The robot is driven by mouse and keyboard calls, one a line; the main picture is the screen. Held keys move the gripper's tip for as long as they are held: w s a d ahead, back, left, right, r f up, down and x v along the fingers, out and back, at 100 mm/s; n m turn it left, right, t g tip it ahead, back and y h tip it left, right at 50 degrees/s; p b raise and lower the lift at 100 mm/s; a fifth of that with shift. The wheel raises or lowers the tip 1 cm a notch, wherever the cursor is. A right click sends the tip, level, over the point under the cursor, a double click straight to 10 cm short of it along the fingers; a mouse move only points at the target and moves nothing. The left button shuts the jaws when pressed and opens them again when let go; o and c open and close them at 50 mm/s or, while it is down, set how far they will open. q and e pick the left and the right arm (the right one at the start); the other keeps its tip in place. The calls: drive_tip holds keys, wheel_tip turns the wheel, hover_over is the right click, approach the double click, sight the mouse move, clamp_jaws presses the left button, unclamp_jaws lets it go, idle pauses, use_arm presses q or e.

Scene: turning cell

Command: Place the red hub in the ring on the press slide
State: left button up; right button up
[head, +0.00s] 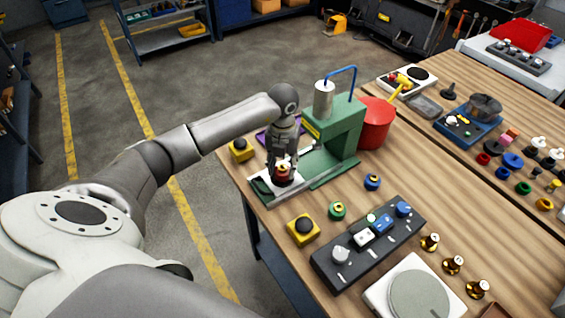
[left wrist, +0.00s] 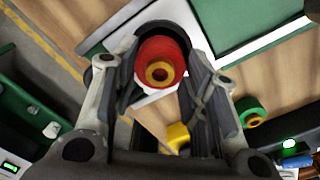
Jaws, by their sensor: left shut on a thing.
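My left gripper (head: 282,166) points down at the front end of the green press (head: 348,130). It is shut on the red hub (head: 283,179), which also shows between the fingers in the left wrist view (left wrist: 150,52), with a brass-coloured bore. The hub is over the pale plate of the press slide (head: 264,186). In the left wrist view, a dark rounded edge shows behind the hub, perhaps the ring; I cannot tell whether the hub sits inside it or above it. My right gripper is not in view.
Yellow boxes with black buttons stand left of the press (head: 240,150) and in front of it (head: 303,230). A green ring part (head: 337,211) and a blue one (head: 373,182) lie near the slide. A dark fixture block (head: 330,267) and a red bin (head: 376,122) stand nearby.

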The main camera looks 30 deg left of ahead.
use_arm(q)
drive_tip(key=shift+f, duration=0.4)
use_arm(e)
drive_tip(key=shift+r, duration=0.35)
use_arm(q)
drive_tip(key=shift+f, duration=0.1)
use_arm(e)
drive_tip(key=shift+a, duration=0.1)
use_arm(q)
drive_tip(key=o, duration=0.8)
drive_tip(key=shift+f, duration=0.15)
drive_tip(key=shift+c, duration=0.2)
drive_tip(key=o, duration=0.4)
drive_tip(key=shift+o, duration=0.2)
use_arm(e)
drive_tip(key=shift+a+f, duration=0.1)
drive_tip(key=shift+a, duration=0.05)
